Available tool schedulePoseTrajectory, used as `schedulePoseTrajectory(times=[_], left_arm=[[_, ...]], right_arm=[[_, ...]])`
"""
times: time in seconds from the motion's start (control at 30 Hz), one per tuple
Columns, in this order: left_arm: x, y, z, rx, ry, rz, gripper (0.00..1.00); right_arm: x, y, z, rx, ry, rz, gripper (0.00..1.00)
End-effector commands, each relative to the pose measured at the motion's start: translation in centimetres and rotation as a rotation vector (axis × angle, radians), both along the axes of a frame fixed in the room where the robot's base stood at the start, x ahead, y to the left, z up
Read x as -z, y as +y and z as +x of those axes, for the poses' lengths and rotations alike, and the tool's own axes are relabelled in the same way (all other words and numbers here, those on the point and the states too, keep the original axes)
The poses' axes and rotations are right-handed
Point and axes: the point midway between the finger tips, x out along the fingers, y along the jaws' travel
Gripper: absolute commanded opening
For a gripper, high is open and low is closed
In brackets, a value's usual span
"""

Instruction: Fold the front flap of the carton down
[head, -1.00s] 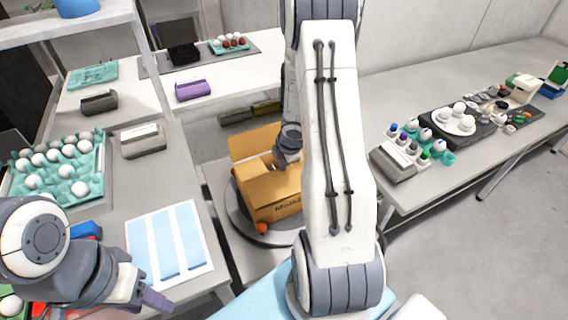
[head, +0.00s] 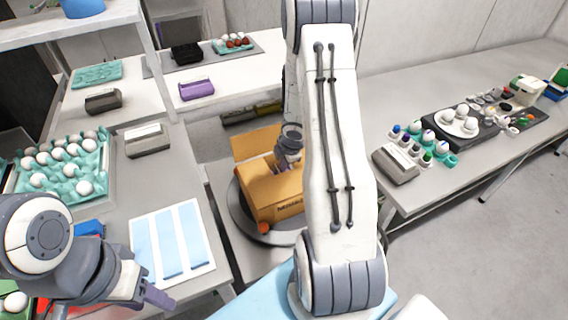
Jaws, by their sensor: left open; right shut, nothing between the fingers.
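The open brown carton (head: 277,208) sits on a dark round turntable (head: 236,217) in the middle of the head view, with printing on its front. One flap (head: 256,142) stands up at the back. The front flap (head: 262,182) leans inward over the opening. My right gripper (head: 288,163) is at the carton's top, close to the front flap; its fingertips are partly hidden, so contact cannot be told. It is shut and empty. My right arm covers the carton's right side. My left gripper (head: 157,296) is open and empty at lower left, away from the carton.
A teal egg tray (head: 68,197) with several white eggs lies on the left table, near a white-and-blue striped sheet (head: 172,244). The right bench holds a grey box (head: 395,164) and several small items.

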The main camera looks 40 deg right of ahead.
Motion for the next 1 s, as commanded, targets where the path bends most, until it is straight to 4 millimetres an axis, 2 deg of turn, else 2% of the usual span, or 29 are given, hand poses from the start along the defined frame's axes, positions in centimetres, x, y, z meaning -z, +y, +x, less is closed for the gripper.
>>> schedulePoseTrajectory(times=[0.13,0.27,0.8,1.0], left_arm=[[-0.9,0.0,0.0,0.0,0.0,0.0,0.5],[-2.8,0.0,0.0,0.0,0.0,0.0,0.5],[-11.3,0.0,0.0,-0.001,0.0,0.0,0.5],[-12.9,0.0,0.0,0.003,0.0,0.0,0.5]], right_arm=[[-0.9,0.1,0.1,-0.002,-0.001,0.0,0.0],[-2.8,0.4,0.3,-0.006,0.0,0.0,0.0],[-11.8,0.7,0.5,-0.013,0.0,0.0,0.0],[-13.5,0.8,0.5,-0.012,0.0,0.0,0.0]])
